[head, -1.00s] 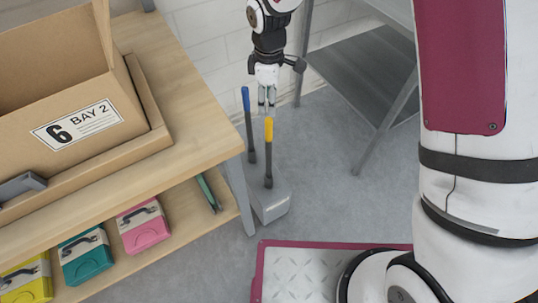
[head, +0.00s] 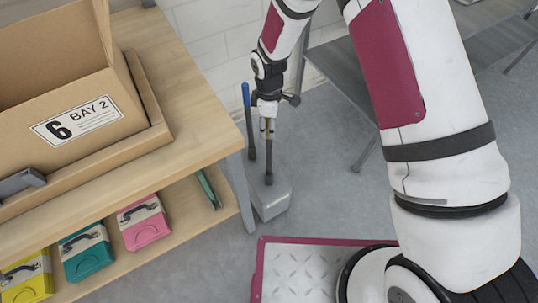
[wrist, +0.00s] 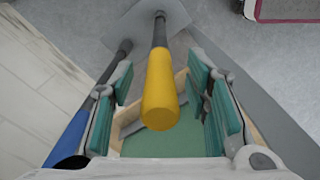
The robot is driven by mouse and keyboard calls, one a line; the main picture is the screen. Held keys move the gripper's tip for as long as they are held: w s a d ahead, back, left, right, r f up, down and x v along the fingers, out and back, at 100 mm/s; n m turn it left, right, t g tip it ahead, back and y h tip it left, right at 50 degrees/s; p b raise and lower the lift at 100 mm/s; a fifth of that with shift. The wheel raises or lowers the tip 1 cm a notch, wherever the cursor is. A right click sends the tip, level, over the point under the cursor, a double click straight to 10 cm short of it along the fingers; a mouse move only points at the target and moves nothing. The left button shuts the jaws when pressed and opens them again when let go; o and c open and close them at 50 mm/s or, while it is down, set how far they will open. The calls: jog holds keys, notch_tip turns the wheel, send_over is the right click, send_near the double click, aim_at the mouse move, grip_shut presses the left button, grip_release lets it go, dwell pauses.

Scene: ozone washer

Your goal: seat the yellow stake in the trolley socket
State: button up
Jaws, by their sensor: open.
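The yellow stake (wrist: 160,90) has a thick yellow grip on a dark shaft (head: 268,165). It stands upright in a grey block (head: 272,205) on the floor, beside the blue stake (head: 247,105). My gripper (head: 266,128) is over the yellow grip and mostly hides it in the head view. In the wrist view my gripper (wrist: 161,78) is open, with the yellow grip between its green-padded fingers and a gap on both sides. The blue stake (wrist: 72,135) lies outside the left finger. I cannot make out the trolley socket.
A wooden bench (head: 205,130) with a cardboard box (head: 75,100) stands close on the left. Its lower shelf holds pink, teal and yellow cases. A grey metal table (head: 345,65) is behind. A red-edged tread plate (head: 300,275) lies in front, with bare floor between.

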jog(key=shift+c, duration=0.3)
grip_shut()
